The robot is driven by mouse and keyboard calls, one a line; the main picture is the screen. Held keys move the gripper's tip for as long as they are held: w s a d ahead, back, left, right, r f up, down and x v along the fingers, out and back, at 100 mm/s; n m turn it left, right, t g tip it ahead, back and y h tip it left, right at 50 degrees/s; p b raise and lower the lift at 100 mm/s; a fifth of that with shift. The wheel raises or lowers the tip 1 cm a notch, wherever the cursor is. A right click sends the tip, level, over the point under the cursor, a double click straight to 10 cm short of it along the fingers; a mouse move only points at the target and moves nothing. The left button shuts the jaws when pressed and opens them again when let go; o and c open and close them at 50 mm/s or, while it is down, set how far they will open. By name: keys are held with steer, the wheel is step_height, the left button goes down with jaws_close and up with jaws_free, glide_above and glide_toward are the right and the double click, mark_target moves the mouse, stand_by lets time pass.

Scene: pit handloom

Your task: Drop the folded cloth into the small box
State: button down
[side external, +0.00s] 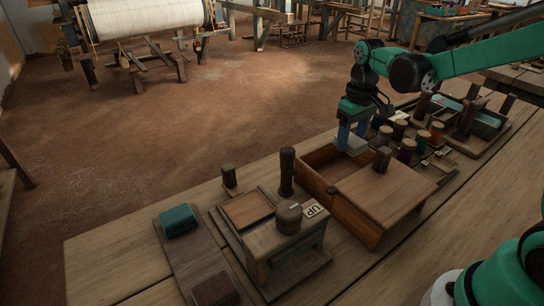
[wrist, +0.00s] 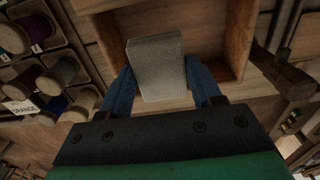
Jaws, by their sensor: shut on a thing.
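My gripper (side external: 352,138) is shut on the folded cloth (side external: 354,144), a pale grey folded piece. In the wrist view the cloth (wrist: 157,66) sits between the two blue fingers (wrist: 158,88). The small box is wooden, with an open compartment whose wall (side external: 318,191) faces the camera and a flat wooden cover (side external: 388,190) over its right part. My gripper holds the cloth over the back right of the open compartment. In the wrist view the box's side wall (wrist: 239,38) stands right of the cloth, and the cloth hides part of the inside.
Several thread spools (side external: 407,149) stand in a rack to the right of the box. A wooden post (side external: 287,170) rises at its left, beside a block marked UP (side external: 311,209). A teal pad (side external: 178,221) lies on a board further left.

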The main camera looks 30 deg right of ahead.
steer(key=shift+f, duration=1)
steer(key=shift+c, duration=0.5)
jaws_free()
steer(key=shift+r, duration=2.8)
